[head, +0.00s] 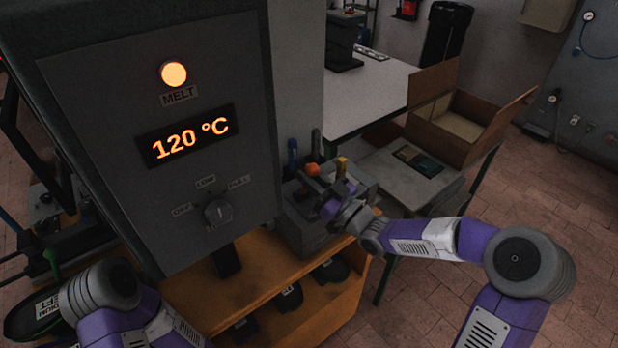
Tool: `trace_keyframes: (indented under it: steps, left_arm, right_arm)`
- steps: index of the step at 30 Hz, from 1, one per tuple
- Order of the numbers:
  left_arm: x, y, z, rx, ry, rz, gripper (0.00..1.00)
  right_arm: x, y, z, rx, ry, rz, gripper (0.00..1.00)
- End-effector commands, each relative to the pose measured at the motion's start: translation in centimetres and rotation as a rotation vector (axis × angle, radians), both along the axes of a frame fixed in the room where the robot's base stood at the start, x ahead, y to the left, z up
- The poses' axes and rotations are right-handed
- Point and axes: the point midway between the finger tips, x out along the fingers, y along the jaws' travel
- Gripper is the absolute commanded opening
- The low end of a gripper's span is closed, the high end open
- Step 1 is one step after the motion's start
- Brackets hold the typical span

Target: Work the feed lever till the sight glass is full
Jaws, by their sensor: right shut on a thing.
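The grey feed unit (303,232) stands on the orange bench, right of the control panel. An orange-red ball knob (312,170) shows above it, seemingly the top of the feed lever. My right gripper (326,203) is at the lever just below the knob, shut on it; the fingers partly cover the grip. A small yellow upright piece (342,164) stands just right of the knob; it may be the sight glass, but its level is too small to read. My left arm enters at bottom left; its gripper is not visible.
The control panel (110,120) reads 120 °C, with the MELT lamp (173,74) lit and a dial (217,212) below. Dark shoe parts sit in the orange bench's (190,291) compartments. An open cardboard box (470,120) and white table (375,88) stand behind right.

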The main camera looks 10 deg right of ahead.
Motion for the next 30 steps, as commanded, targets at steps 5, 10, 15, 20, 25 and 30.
trace_keyframes:
  steps: [5, 10, 15, 20, 25, 30]
  left_arm:
    - [0.0, 0.0, 0.1, 0.0, 0.0, 0.0, 0.39]
    - [0.0, 0.0, 0.1, 0.0, 0.0, 0.0, 0.39]
    - [0.0, 0.0, 0.0, 0.0, 0.0, 0.0, 0.39]
    - [0.0, 0.0, 0.1, 0.0, 0.0, 0.0, 0.39]
    - [0.0, 0.0, 0.2, 0.0, 0.0, 0.0, 0.39]
    - [0.0, 0.0, 0.4, 0.0, 0.0, 0.0, 0.39]
  right_arm:
    - [0.0, -0.1, 0.6, 0.005, -0.017, -0.002, 0.0]
    - [0.0, -0.1, 0.6, 0.004, -0.016, -0.002, 0.37]
    - [0.0, 0.0, 0.4, 0.004, -0.011, 0.0, 0.39]
    - [-0.4, -0.3, 0.1, 0.002, -0.007, 0.0, 0.39]
    - [-2.1, -1.9, -0.6, 0.001, -0.005, -0.002, 0.39]
    - [-4.2, -3.7, -1.4, 0.002, -0.009, -0.005, 0.39]
